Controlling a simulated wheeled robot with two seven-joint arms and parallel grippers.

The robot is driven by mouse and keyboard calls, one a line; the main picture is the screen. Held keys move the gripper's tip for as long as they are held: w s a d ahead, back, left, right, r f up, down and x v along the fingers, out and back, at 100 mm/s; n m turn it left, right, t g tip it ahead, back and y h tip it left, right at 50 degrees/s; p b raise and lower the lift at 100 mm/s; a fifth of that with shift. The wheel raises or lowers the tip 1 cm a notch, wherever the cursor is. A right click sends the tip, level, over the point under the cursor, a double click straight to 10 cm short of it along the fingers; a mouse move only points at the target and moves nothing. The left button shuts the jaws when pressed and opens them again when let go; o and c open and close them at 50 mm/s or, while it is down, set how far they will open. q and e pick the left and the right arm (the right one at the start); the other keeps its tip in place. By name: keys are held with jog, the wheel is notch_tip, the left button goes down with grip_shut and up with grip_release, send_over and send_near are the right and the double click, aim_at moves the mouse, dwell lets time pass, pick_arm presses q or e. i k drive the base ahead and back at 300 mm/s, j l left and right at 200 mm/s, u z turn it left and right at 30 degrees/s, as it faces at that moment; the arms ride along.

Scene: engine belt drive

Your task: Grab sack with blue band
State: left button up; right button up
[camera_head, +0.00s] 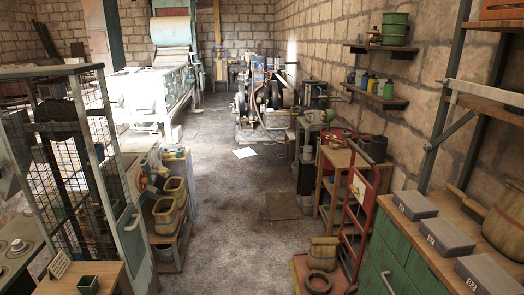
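I cannot make out a sack with a blue band. A tan sack-like or bucket-like container (323,254) stands on the red base of a hand truck (360,215); I see no blue band on it. A larger tan, rounded container (507,228) stands on the right workbench, cut off by the picture edge. Two tan bucket-like containers, one behind (176,190) and one in front (165,215), stand on a low shelf at the left. Neither of my grippers is in view.
A mesh cage (65,150) stands at the left. Several grey boxes (447,238) lie on the green-fronted bench (410,265) at the right.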

aim_at(322, 254)
jog(key=i+z, duration=0.15)
jog(key=i, duration=0.4)
jog(key=i+j+z, duration=0.2)
jog(key=i, duration=0.35)
jog(key=i+j+z, duration=0.15)
jog(key=i, duration=0.35)
jog(key=i+j+z, duration=0.2)
jog(key=i+z, duration=0.25)
jog(key=i+j+z, duration=0.2)
jog(key=z, duration=0.25)
jog(key=i+j+z, duration=0.25)
jog(key=j+z, duration=0.2)
jog(key=i+j+z, duration=0.15)
jog(key=j+z, duration=0.3)
